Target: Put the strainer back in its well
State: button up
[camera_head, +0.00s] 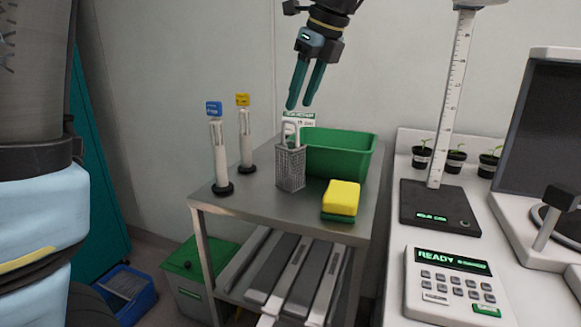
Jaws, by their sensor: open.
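The strainer (290,168) looks to be the grey mesh basket with a pale looped handle. It stands upright on the steel table (255,208), in front of the green tub (340,157). My gripper (299,108) is above the strainer's handle, pointing down with its two green fingers apart and nothing between them. From this angle I cannot tell how much height lies between the fingertips and the handle. I cannot make out a well for the strainer; the inside of the tub is mostly hidden by its front wall.
A blue-topped tube (219,155) and a yellow-topped tube (244,135) stand on the table's left. A yellow and green sponge (341,198) lies front right. The white bench (400,225) at right holds a keypad device (455,285).

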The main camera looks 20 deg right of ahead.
aim_at(290, 121)
jog(key=shift+a+x, duration=0.15)
jog(key=shift+x, duration=1.4)
jog(key=shift+a+x, duration=0.15)
jog(key=shift+x, duration=1.4)
jog(key=shift+s, duration=0.1)
jog(key=shift+c, duration=0.2)
grip_shut()
